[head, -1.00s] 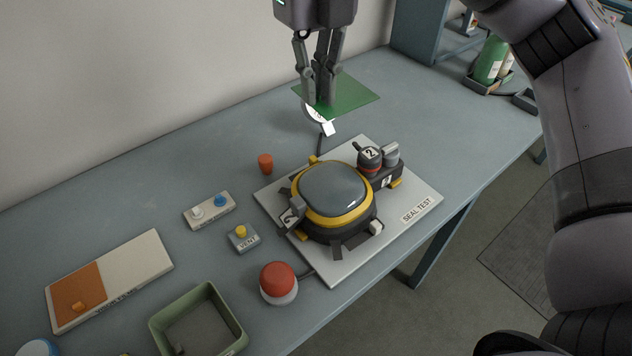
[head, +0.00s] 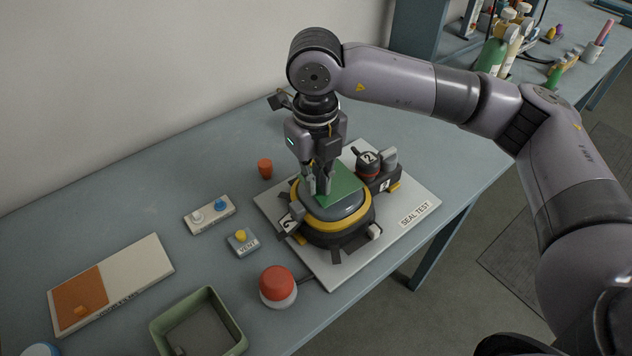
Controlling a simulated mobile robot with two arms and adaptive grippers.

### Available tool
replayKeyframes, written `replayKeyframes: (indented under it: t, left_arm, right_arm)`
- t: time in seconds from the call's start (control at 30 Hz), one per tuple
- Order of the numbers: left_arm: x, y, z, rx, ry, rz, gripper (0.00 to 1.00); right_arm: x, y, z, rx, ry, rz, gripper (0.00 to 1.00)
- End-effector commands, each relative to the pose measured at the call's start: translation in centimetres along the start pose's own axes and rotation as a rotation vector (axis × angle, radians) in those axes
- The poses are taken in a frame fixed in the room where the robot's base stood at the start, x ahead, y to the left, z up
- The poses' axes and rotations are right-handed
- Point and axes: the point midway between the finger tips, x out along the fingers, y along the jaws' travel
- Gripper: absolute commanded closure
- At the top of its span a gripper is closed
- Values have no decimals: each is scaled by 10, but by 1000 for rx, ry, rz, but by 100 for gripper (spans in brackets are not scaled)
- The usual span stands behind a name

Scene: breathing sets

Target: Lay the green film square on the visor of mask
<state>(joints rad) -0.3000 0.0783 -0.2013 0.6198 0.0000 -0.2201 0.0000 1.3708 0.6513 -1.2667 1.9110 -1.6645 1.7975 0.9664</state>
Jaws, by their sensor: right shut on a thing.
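The mask (head: 340,230) lies face up on the white seal test board (head: 418,208), with a yellow ring around its grey visor (head: 329,214). My right gripper (head: 319,190) points down over the mask and is shut on the green film square (head: 344,183). The film is over the upper part of the visor; I cannot tell whether it touches the visor. The fingers hide part of the film and of the visor behind them. My left gripper is not in view.
An orange cap (head: 265,168) stands left of the board. A two-button panel (head: 209,213), a vent button box (head: 242,241), a red button (head: 277,284), a green tray (head: 198,325) and an orange-and-white board (head: 110,282) are nearer.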

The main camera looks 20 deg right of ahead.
Motion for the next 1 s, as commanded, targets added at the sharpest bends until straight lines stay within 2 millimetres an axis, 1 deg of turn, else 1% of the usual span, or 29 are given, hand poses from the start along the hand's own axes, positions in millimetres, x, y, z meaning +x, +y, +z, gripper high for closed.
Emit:
replayKeyframes:
  t: [0.03,0.13,0.43,0.47,0.73,1.0]
  left_arm:
    - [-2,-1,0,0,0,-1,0]
    - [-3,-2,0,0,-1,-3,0]
    - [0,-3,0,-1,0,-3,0]
    - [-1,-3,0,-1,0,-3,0]
    - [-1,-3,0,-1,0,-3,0]
    - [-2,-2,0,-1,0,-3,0]
  right_arm:
    - [8,0,-1,1,4,0,100]
    - [17,0,0,0,1,0,100]
    - [21,0,0,0,0,0,100]
    - [19,0,0,0,0,0,91]
    - [19,0,0,0,0,0,73]
    - [18,0,0,0,0,0,72]
